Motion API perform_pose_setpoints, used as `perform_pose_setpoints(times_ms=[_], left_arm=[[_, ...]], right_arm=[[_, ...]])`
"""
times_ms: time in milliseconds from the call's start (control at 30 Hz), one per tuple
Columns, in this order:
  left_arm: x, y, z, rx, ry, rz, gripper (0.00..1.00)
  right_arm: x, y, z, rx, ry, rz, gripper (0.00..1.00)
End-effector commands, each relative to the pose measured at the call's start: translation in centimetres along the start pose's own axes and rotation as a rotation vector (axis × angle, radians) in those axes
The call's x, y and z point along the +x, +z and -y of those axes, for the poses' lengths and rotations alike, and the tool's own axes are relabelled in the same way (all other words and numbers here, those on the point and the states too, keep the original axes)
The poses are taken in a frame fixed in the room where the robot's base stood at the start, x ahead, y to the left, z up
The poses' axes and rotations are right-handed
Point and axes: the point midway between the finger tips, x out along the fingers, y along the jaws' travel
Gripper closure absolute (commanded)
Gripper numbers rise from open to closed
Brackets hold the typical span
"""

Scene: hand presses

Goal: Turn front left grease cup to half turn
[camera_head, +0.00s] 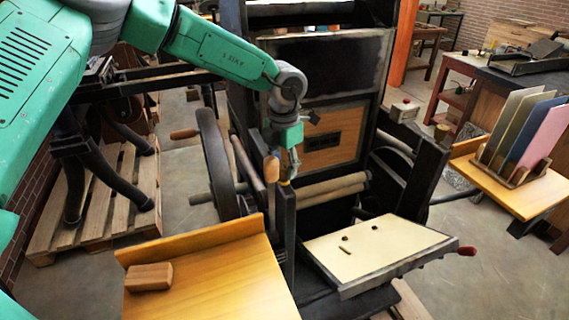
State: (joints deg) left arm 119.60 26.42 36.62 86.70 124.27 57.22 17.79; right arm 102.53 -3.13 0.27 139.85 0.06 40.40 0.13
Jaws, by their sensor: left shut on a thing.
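The hand press (312,100) stands in the middle, dark with a wooden panel. My left arm comes in from the upper left and its gripper (289,172) points down at the top of the front left dark post. It is shut on the front left grease cup (285,183), a small brass-yellow piece at the post top. The fingers hide most of the cup, so its turn angle cannot be read. My right gripper is not in view.
A wooden handle (271,168) stands upright close left of my gripper. A wooden shelf (215,270) with a small block (149,277) lies front left. A pale hinged board (375,250) is front right. A rack of coloured boards (525,135) stands far right.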

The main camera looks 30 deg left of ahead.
Motion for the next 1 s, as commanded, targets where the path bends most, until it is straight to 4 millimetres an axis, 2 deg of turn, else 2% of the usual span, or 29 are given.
perform_pose_setpoints(times_ms=[67,100,133,433,567,1000], left_arm=[[-0.1,0.1,-0.2,-0.002,0.003,0.003,0.93],[-0.1,0.1,-0.2,-0.002,0.003,0.003,0.51],[-0.1,0.1,-0.2,-0.002,0.002,0.003,0.44],[-0.1,0.1,-0.1,-0.002,0.001,0.002,0.44],[-1.0,0.1,-0.1,-0.003,0.001,0.004,0.44],[-9.6,0.2,-0.2,-0.003,0.001,0.005,0.44]], right_arm=[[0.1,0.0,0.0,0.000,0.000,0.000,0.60],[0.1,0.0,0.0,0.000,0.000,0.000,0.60],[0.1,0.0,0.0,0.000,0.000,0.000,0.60],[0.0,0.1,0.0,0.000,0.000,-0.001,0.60],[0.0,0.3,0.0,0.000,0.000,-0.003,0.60],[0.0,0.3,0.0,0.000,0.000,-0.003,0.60]])
